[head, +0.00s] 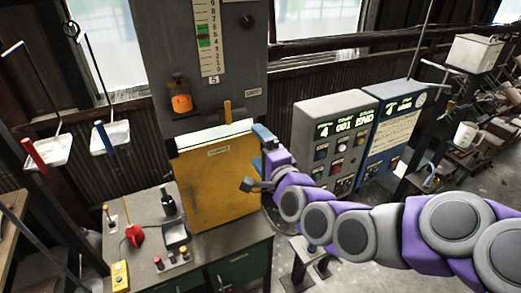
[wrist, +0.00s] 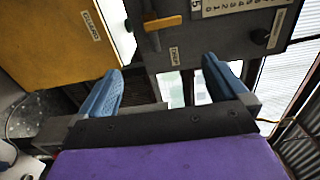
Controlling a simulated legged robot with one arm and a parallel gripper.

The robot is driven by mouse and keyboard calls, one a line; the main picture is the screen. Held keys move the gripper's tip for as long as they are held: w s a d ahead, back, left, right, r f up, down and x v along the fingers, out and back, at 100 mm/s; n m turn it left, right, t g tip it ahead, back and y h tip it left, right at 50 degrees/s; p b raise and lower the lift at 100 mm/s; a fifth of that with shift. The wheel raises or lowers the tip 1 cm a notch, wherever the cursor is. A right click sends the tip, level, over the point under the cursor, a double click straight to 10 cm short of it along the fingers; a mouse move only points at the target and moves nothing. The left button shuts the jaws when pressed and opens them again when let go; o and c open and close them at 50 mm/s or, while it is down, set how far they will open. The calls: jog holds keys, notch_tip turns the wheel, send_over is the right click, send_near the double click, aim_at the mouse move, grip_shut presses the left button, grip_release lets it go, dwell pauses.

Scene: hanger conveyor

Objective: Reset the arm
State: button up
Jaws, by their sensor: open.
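My gripper (head: 258,160) is in front of the right edge of the yellow panel (head: 215,180) in the head view, at the end of my outstretched arm. In the wrist view, my gripper (wrist: 162,80) has its two blue fingers wide apart with nothing between them. Past the fingers are the yellow panel (wrist: 60,40) at the left and the grey machine (wrist: 185,40) with a wooden-handled lever (wrist: 152,25). I cannot tell whether the gripper touches the panel.
Two control boxes, grey (head: 330,140) and blue (head: 390,125), stand right of my gripper, close behind my arm. Hanging trays (head: 50,150) are at far left.

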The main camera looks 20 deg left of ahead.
dwell(0.3)
jog(key=s+d+f+n+g+h+b, duration=0.4)
jog(key=s+d+f+b, duration=0.25)
jog(key=d+f, duration=0.4)
jog(key=s+d+f+n+g+h+b, duration=0.45)
jog(key=s+d+f, duration=0.35)
jog(key=f, duration=0.4)
jog(key=s+d+f+g+h+b, duration=0.2)
jog(key=s+d+f+g+b, duration=0.1)
jog(key=s+d, duration=0.4)
jog(key=s+d+f+g+h+b, duration=0.2)
jog(key=s+d, duration=0.5)
jog(key=s, duration=0.6)
jog(key=shift+f+n+g+b, duration=0.35)
jog(key=shift+f+g+b, duration=0.1)
jog(key=shift+f+b, duration=0.35)
jog(key=shift+c, duration=0.3)
